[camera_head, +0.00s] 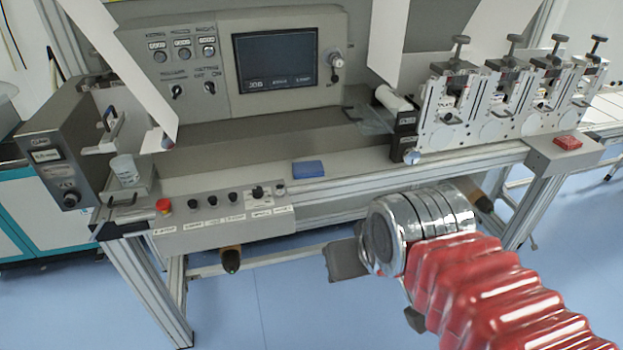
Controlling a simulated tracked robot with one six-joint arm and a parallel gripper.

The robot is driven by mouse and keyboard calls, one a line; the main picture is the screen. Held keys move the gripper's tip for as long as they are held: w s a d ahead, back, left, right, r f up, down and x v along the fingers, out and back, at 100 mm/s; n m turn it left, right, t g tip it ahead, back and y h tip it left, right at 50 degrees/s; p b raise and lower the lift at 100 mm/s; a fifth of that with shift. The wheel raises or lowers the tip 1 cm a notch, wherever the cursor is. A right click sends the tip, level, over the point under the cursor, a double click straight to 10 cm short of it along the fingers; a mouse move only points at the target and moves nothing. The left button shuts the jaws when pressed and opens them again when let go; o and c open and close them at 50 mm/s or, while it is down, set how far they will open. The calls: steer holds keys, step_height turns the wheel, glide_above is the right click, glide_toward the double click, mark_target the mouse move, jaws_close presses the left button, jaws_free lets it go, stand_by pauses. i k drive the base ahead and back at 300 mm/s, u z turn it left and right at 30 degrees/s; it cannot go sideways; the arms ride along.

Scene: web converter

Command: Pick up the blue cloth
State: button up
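The blue cloth (308,169) lies as a small, flat, folded-looking rectangle on the machine's grey front ledge, below the screen. My gripper (381,290) is at the lower right of the centre, in front of the machine and below the cloth in the picture. Its two dark grey finger parts stand apart on either side of the silver wrist, with nothing seen between them. The wrist and my red ribbed arm hide part of the fingers.
A control box with knobs and a red button (163,206) sits on the front edge left of the cloth. A white cup (125,169) stands further left. Metal roller units (465,105) and a red block (567,142) are at right. White web sheets (122,70) hang above.

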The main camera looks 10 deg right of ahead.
mark_target(310, 169)
steer(key=u, duration=0.35)
steer(key=i, duration=1.35)
steer(key=u, duration=0.25)
